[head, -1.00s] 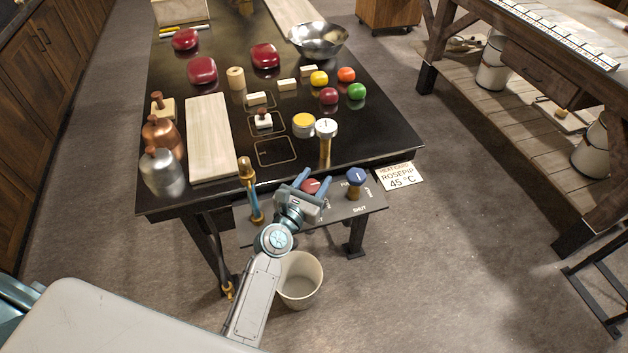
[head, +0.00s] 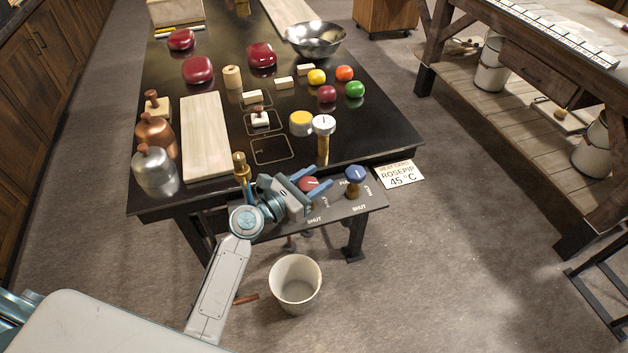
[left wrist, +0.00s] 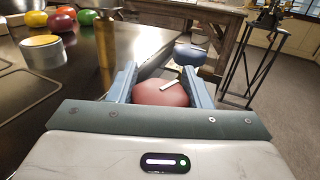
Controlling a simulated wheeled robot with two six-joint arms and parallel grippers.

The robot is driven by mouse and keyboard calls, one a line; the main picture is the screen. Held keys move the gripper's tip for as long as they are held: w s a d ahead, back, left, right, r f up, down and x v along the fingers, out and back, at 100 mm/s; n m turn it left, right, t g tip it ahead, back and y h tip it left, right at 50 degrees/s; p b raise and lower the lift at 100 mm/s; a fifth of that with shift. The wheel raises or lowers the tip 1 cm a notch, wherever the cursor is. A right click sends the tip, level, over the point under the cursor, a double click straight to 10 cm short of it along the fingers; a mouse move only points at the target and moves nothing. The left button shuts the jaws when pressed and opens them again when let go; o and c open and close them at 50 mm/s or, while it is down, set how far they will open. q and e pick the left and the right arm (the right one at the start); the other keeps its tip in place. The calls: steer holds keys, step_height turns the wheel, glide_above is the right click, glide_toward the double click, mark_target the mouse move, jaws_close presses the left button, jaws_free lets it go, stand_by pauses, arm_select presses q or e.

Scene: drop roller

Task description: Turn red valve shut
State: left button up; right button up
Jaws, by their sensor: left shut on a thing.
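The red valve (head: 309,184) is a round red knob with a white line on top, on a dark shelf at the table's front edge. My left gripper (head: 322,184) has its two blue fingers on either side of the knob and is shut on it. In the left wrist view the red valve (left wrist: 163,93) sits between the fingers, its white mark slanting up to the right. A blue valve (head: 355,175) stands to its right and also shows in the left wrist view (left wrist: 190,54). The words SHUT, HALF and FULL are partly visible around the valves. My right gripper is not in view.
A brass post with a white dial (head: 323,140) stands behind the valves. A brass spout (head: 241,167) is to the left. A sign reading ROSEPIP 45 °C (head: 400,174) hangs at right. A white bucket (head: 295,285) stands on the floor below.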

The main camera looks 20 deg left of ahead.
mark_target(314, 180)
arm_select(q)
steer(key=o, duration=1)
steer(key=shift+r, duration=0.5)
steer(key=r, duration=0.2)
steer(key=shift+s+r, duration=0.2)
steer(key=shift+r, duration=0.15)
steer(key=shift+s+d+r+b, duration=0.2)
steer(key=shift+s+d+b, duration=0.35)
steer(key=shift+s, duration=1.95)
steer(key=shift+s+d+r+b, duration=0.3)
steer(key=shift+s+d, duration=0.5)
steer(key=shift+s, duration=1.75)
steer(key=shift+s+d+r+b, duration=0.15)
steer(key=shift+s+d+b, duration=0.4)
steer(key=shift+s, duration=1.95)
steer(key=shift+d, duration=0.1)
